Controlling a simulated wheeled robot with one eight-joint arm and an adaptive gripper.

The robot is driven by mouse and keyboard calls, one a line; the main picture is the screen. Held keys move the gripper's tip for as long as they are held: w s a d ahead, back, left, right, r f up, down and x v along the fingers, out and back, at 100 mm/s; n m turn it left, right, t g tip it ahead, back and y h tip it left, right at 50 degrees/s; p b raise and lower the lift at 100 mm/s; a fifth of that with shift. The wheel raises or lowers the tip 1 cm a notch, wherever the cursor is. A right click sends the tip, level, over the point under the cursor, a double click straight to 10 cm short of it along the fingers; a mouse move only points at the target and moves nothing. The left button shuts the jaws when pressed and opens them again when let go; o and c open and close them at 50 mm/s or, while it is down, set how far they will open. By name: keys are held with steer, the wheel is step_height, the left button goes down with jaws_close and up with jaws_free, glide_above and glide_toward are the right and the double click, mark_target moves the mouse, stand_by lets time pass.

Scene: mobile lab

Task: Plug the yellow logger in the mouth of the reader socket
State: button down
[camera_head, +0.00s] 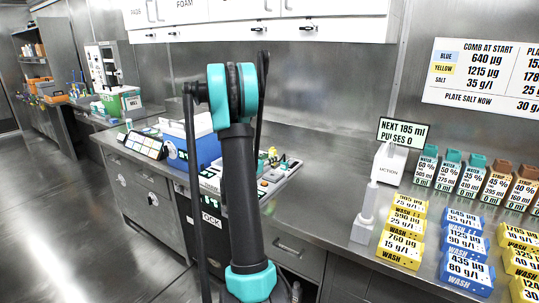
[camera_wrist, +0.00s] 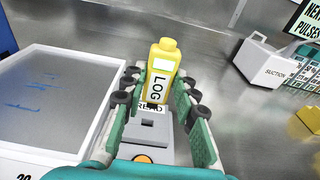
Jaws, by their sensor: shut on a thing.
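The yellow logger (camera_wrist: 164,63), marked LOG, stands roughly upright between the fingers of my gripper (camera_wrist: 157,90) in the wrist view. The fingers are shut on its sides. The grey reader (camera_wrist: 150,131) lies below and nearer, with a partly covered READ label (camera_wrist: 150,107) and an orange button (camera_wrist: 142,158). The logger's lower end meets the label's edge in the picture. The socket mouth is hidden, and I cannot tell whether the logger is in it or just above. In the head view my arm hides most of this spot; a small yellow part (camera_head: 272,153) shows beside it.
A white-rimmed tray (camera_wrist: 88,137) with a grey surface lies close on the left in the wrist view. A white suction unit (camera_wrist: 262,62) stands to the right. In the head view, yellow (camera_head: 400,248) and blue (camera_head: 466,272) blocks fill the bench's right; bare steel lies between.

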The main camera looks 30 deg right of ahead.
mark_target(272, 166)
steer(key=shift+f, duration=1.35)
steer(key=shift+f, duration=1.15)
stand_by(0.4)
steer(key=shift+r, duration=0.2)
steer(key=shift+r, duration=0.7)
steer(key=shift+f, duration=0.8)
stand_by(1.1)
steer(key=c, duration=1.1)
jaws_free()
steer(key=v, duration=1.2)
steer(key=shift+f, duration=0.1)
